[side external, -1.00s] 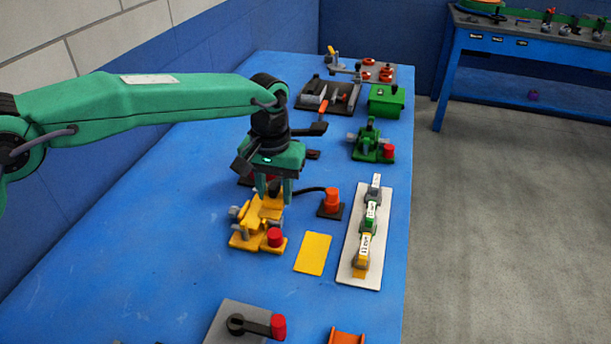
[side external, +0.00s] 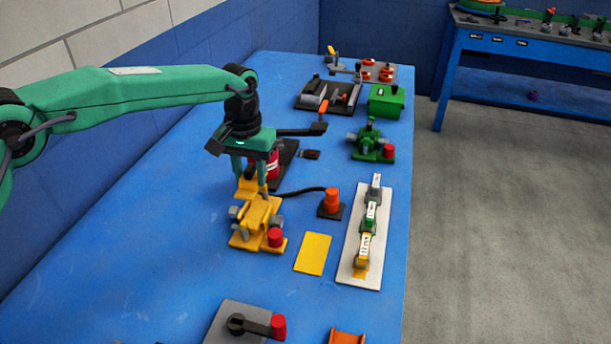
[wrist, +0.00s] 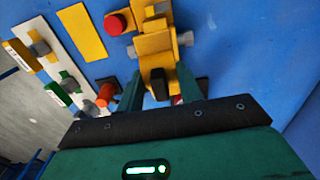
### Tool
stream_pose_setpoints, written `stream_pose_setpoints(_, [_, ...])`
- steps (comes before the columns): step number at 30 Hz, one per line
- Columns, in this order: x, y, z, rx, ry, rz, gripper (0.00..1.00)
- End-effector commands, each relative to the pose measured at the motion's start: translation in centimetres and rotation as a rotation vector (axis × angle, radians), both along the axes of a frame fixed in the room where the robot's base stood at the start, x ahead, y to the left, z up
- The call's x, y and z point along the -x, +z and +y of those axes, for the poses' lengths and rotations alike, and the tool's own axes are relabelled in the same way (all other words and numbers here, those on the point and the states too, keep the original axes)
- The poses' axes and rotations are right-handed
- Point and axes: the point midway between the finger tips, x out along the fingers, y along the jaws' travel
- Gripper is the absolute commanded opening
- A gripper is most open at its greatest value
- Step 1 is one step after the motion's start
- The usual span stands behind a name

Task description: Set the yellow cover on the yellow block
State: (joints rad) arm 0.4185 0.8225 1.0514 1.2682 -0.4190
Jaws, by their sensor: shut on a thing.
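My gripper (side external: 250,182) is shut on a yellow piece, which looks like the yellow cover (side external: 246,188). In the wrist view the cover (wrist: 156,60) sits between the two green fingers (wrist: 159,88), with a dark part at its near end. The yellow block (side external: 258,222), with grey side pieces and a red knob, stands on the blue table just in front of the gripper. In the wrist view the block (wrist: 152,22) lies beyond the cover and partly behind it. I cannot tell whether cover and block touch.
A flat yellow rectangle (side external: 312,254) lies right of the block. A white strip (side external: 358,276) bears grey, green and yellow labelled pieces. An orange button (side external: 331,201) on a cable and a red item (side external: 272,163) stand close by. The table's left front is clear.

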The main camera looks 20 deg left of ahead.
Motion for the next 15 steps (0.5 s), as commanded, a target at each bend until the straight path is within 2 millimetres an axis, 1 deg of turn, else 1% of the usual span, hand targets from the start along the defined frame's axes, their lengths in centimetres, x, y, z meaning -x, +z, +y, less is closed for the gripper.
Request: stream_pose_setpoints(15, [0.0, -3.2, 0.0, 0.000, 0.000, 0.000, 0.10])
